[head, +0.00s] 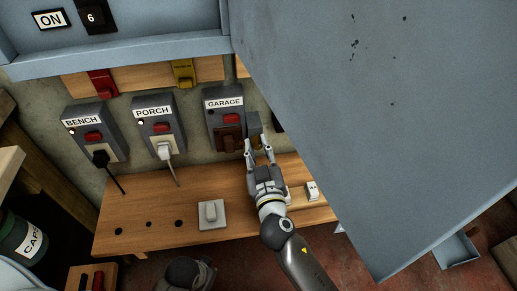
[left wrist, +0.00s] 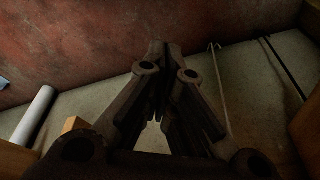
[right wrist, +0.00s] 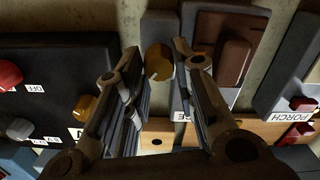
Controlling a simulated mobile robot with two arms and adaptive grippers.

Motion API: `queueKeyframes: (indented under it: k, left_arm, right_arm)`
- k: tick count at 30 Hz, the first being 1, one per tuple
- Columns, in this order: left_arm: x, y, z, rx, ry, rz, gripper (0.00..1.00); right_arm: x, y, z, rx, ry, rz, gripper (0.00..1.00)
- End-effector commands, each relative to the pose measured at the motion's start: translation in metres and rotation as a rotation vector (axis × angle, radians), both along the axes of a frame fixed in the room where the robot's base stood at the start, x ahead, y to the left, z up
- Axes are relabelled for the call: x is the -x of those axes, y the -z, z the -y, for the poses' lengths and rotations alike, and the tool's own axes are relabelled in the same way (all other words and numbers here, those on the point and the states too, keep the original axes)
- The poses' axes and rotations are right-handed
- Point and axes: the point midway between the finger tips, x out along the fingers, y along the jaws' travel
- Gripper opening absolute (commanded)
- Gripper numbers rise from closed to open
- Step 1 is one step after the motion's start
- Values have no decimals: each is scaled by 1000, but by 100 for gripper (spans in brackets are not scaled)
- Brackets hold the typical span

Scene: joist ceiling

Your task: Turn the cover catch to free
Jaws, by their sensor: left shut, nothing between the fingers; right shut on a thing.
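The GARAGE box (head: 223,103) is a grey wall unit with a red switch and a brown cover (head: 229,139); the cover also shows in the right wrist view (right wrist: 218,42). Beside it is a grey block (head: 254,122). An ochre knob (right wrist: 158,62), which looks like the cover catch, sits between the fingers of my right gripper (right wrist: 157,60). My right gripper (head: 259,151) is shut on it; the fingers hide the knob in the head view. My left gripper (left wrist: 160,48) is shut and empty, low down, away from the boxes.
The BENCH (head: 90,128) and PORCH (head: 157,124) boxes hold plugs with cords. A wooden shelf (head: 150,205) below carries a light switch (head: 211,213) and a small white item (head: 312,191). A large grey panel (head: 370,110) covers the right side, close to my right arm.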

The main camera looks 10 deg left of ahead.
Motion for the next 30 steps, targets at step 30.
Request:
queueKeyframes:
  k: [30]
  left_arm:
    - [5,19,-1,-2,2,-9,0]
  right_arm:
    - [1,2,-3,833,-1,347,1]
